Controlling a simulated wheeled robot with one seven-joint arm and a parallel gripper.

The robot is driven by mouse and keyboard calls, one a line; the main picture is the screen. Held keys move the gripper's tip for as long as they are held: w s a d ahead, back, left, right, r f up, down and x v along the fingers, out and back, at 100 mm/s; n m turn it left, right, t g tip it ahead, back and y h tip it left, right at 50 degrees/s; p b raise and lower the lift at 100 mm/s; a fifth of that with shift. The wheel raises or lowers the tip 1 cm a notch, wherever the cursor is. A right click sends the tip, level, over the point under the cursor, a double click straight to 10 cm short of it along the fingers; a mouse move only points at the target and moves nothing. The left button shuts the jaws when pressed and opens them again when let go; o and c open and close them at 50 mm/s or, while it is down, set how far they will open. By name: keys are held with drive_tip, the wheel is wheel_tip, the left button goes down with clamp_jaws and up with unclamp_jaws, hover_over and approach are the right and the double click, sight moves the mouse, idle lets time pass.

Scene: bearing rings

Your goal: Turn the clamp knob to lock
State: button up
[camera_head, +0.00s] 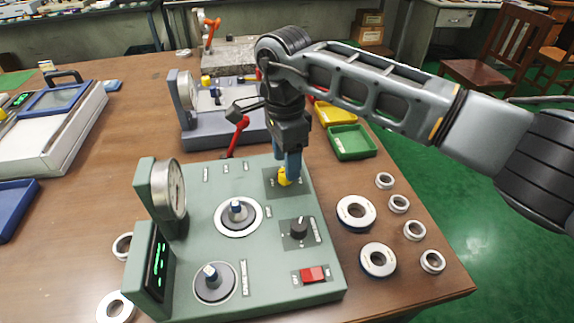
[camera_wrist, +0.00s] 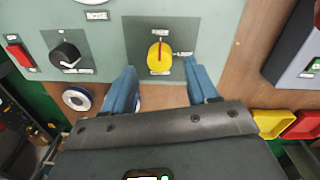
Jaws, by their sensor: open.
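The yellow clamp knob (camera_head: 284,180) sits on a dark square plate at the far right corner of the green machine panel (camera_head: 190,260). In the wrist view the yellow knob (camera_wrist: 159,60) has a dark line across it, pointing roughly up and down the picture. Small labels surround it, too blurred to read surely. My gripper (camera_head: 287,160) points down right over the knob. In the wrist view its blue fingers (camera_wrist: 159,72) are apart, one on each side of the knob, with visible gaps. Whether the tips reach down level with the knob I cannot tell.
A black knob (camera_head: 299,228) and a red switch (camera_head: 313,274) are nearer on the panel. Several bearing rings (camera_head: 356,212) lie to the right. Green (camera_head: 351,142) and yellow trays stand behind.

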drive_tip(key=shift+f, duration=1.3)
drive_tip(key=shift+c, duration=0.4)
drive_tip(key=c, duration=1)
